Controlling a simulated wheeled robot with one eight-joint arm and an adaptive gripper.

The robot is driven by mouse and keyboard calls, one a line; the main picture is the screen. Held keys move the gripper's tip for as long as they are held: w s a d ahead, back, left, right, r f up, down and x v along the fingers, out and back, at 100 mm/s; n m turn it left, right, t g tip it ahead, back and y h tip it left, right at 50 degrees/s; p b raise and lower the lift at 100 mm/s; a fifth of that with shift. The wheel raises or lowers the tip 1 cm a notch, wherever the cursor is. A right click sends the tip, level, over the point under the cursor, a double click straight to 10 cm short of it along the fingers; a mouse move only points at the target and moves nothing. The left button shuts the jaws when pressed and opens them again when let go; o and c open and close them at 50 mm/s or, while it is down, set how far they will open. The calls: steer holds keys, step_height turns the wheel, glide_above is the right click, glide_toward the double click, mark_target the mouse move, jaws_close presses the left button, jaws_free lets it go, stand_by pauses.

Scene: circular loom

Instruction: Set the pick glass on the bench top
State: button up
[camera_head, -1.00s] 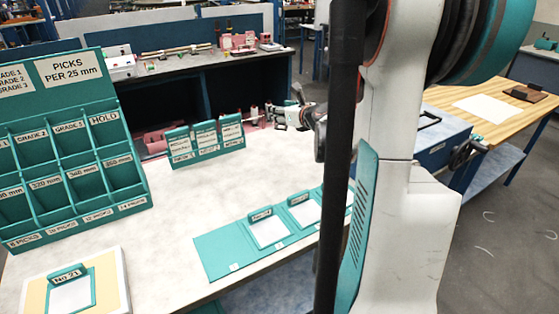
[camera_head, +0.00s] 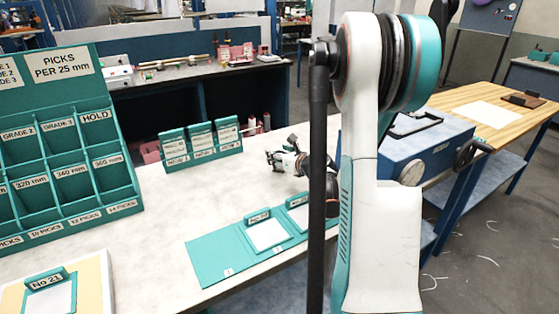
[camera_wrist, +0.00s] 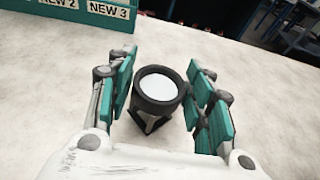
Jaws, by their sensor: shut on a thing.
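The pick glass (camera_wrist: 157,105) is a small black magnifier with a round ring and a pale lens. In the wrist view it stands between the teal finger pads of my gripper (camera_wrist: 165,95), which is shut on it. The pale bench top (camera_wrist: 55,85) lies below; I cannot tell whether the glass touches it. In the head view my gripper (camera_head: 284,163) is low over the bench top (camera_head: 150,215), in front of the teal card holders. The glass itself is too small to make out there.
The teal card holders (camera_head: 200,145) stand behind my gripper. A teal folder with cards (camera_head: 215,260) lies nearer. A teal pigeonhole rack (camera_head: 70,150) stands at left, with a No. 21 tray (camera_head: 95,280) in front. Bare bench top lies between them.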

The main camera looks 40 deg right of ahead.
steer(key=shift+f, duration=0.25)
steer(key=shift+f, duration=0.2)
steer(key=o, duration=1)
steer(key=shift+o, duration=0.2)
steer(key=shift+r, duration=0.15)
steer(key=shift+s+r, duration=0.2)
steer(key=shift+s, duration=0.05)
steer(key=p+v, duration=0.3)
steer(key=v, duration=0.8)
steer(key=shift+s+a, duration=0.2)
steer(key=shift+s, duration=0.1)
